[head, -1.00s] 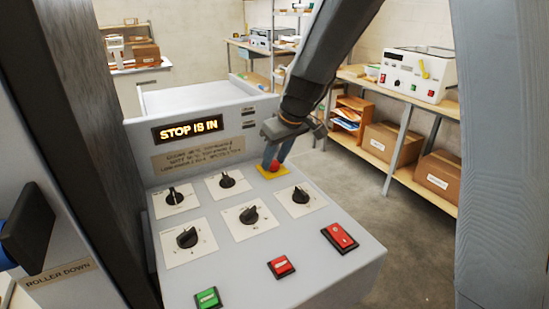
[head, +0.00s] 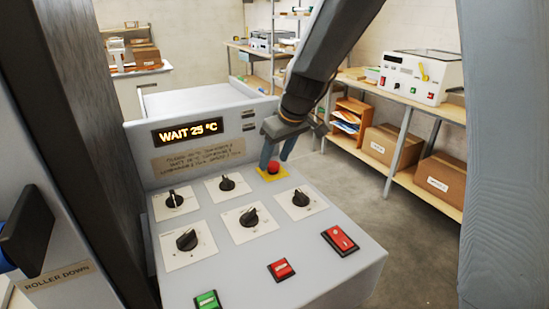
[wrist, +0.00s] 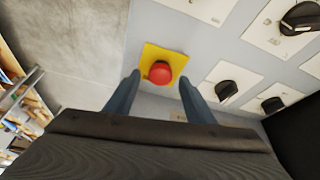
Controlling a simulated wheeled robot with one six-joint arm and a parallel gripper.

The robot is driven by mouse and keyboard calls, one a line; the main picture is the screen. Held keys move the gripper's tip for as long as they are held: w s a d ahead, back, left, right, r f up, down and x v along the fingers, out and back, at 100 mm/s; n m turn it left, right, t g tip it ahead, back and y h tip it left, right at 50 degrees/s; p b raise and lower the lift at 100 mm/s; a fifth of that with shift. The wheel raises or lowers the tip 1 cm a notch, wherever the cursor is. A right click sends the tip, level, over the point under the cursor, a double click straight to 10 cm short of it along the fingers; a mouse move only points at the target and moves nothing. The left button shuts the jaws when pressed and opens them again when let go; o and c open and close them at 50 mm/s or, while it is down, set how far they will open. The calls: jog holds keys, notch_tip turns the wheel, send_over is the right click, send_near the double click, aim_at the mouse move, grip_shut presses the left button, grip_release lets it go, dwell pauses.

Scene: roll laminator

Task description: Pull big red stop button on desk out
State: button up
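The red stop button (head: 273,167) sits on a yellow square plate (head: 263,175) at the back right of the sloped grey desk panel. It also shows in the wrist view (wrist: 160,72), on its yellow plate (wrist: 150,52). My gripper (head: 277,163) is above the plate, with its two blue fingers spread. In the wrist view my gripper (wrist: 161,80) is open, one finger on each side of the button, with a gap on both sides. The display (head: 188,131) on the panel's upright back reads "WAIT 25 °C".
Several black knobs (head: 249,217) stand left of and in front of the button. A green button (head: 207,300), a red button (head: 281,269) and a red rocker switch (head: 340,239) line the front. A dark upright post (head: 85,140) stands at the left.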

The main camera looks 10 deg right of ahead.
jog(key=b+v, duration=0.1)
jog(key=v, duration=0.6)
jog(key=shift+r+b, duration=0.35)
jog(key=shift+r, duration=0.05)
jog(key=shift+s+d, duration=0.1)
